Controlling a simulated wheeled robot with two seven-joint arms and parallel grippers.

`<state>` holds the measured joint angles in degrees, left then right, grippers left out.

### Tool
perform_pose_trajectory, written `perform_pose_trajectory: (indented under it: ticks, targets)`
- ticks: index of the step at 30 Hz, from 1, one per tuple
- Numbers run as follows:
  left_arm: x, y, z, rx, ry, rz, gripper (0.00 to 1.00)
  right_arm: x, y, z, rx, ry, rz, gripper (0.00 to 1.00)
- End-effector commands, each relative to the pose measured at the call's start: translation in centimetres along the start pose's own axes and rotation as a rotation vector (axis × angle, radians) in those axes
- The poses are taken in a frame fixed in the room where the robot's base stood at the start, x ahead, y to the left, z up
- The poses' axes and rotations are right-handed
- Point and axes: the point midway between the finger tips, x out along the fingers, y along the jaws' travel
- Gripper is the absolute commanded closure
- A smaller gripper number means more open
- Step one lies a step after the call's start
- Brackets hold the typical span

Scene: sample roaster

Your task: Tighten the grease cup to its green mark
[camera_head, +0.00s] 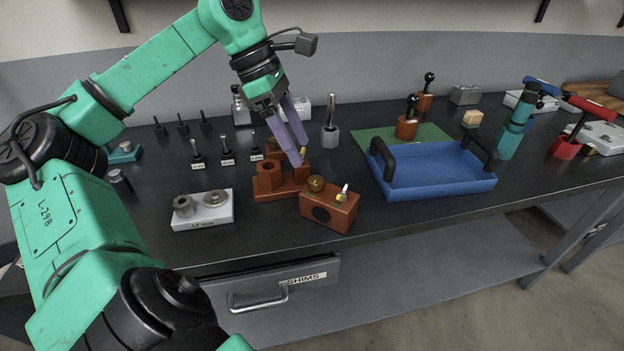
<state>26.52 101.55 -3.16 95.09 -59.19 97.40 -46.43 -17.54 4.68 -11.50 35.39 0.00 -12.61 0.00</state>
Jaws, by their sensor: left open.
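A reddish-brown bearing block (329,211) with a dark round hole stands near the bench's front edge. A round brass cup (316,183), which looks like the grease cup, sits on its top left. A small fitting with a yellow base and pale tip (342,194) stands on its top right. No green mark can be made out at this size. My left gripper (299,158) has purple fingers, is open and points down just behind and above the brass cup, apart from it. The fingers partly cover brown parts behind. My right gripper is not in view.
A brown stepped fixture (279,181) stands directly left of the block, close to my fingers. A white 12 mm tray (203,210) lies further left. A blue tray (432,171) with black handles is to the right. Small labelled tools (227,152) stand behind. The front strip of bench is clear.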

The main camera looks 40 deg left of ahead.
Motion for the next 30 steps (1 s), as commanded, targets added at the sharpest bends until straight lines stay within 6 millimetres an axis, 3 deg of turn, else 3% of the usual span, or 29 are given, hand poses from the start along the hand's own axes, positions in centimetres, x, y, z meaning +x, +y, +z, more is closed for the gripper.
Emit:
perform_pose_trajectory:
  ticks: [1, 3, 7, 12, 18, 19, 24, 28, 30]
  targets:
    - [1.9, 0.0, -0.2, 0.002, -0.001, -0.003, 0.31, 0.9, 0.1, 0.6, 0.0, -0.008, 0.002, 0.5]
    - [3.7, 0.0, -0.2, 0.002, -0.001, -0.002, 0.31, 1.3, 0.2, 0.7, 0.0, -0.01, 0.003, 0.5]
    - [6.2, 0.0, -0.1, 0.001, -0.001, -0.001, 0.31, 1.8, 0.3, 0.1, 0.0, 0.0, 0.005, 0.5]
    - [7.6, 0.0, 0.0, 0.0, -0.001, 0.001, 0.31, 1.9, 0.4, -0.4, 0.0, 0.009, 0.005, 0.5]
    - [7.6, 0.0, 0.0, -0.001, -0.001, 0.001, 0.31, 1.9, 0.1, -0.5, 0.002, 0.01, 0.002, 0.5]
    - [7.6, 0.0, 0.0, -0.001, -0.001, 0.001, 0.35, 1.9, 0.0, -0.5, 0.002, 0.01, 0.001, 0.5]
    - [7.6, 0.0, 0.0, 0.0, -0.001, 0.001, 1.0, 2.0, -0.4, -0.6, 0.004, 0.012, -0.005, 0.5]
    - [7.4, 0.1, 0.1, 0.008, -0.001, -0.003, 1.0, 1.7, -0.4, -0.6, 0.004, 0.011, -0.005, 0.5]
    - [7.1, 0.1, 0.2, 0.048, -0.001, -0.023, 1.0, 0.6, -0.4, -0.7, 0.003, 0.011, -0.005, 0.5]
